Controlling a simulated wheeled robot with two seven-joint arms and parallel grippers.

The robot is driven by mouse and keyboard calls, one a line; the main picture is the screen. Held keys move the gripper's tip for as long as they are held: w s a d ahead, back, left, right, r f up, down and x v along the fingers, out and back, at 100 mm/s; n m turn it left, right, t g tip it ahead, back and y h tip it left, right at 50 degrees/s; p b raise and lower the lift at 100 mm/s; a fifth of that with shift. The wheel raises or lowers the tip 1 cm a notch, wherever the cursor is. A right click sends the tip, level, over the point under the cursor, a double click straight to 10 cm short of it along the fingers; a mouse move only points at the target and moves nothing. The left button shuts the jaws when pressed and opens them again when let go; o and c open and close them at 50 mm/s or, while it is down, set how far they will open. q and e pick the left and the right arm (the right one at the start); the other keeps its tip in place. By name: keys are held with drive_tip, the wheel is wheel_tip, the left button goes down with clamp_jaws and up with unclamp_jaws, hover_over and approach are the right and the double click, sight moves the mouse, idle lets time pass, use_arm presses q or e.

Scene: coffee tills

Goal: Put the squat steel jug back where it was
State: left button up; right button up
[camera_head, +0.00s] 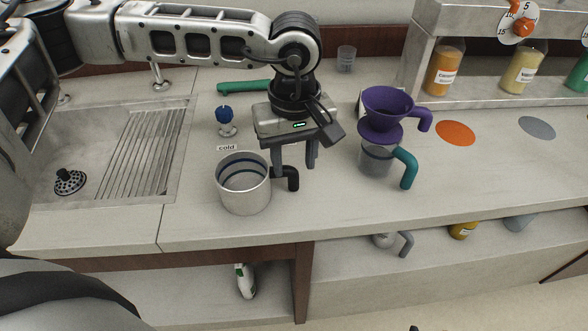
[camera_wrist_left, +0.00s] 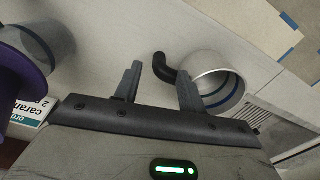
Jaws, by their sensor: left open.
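The squat steel jug (camera_head: 243,190) stands upright on the counter, just in front of a small "cold" label (camera_head: 227,148). Its black handle (camera_head: 293,180) points right. My left gripper (camera_head: 295,168) is open and points down at the handle, right of the jug's body. In the left wrist view, the jug (camera_wrist_left: 207,60) lies beyond the right finger. The handle (camera_wrist_left: 160,66) shows between the two fingertips of my left gripper (camera_wrist_left: 157,82). I cannot tell whether the fingers touch it. My right gripper is not in view.
A purple dripper (camera_head: 388,103) sits on a clear jug with a teal handle (camera_head: 405,168), close right of my gripper. Behind are a blue-knobbed tamper-like tool (camera_head: 224,115) and a green-handled item (camera_head: 243,87). A sink (camera_head: 100,150) lies left. The front counter is clear.

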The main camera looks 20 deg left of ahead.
use_arm(q)
wheel_tip(320, 180, up, 7)
drive_tip(key=shift+f, duration=0.1)
drive_tip(key=shift+r, duration=0.8)
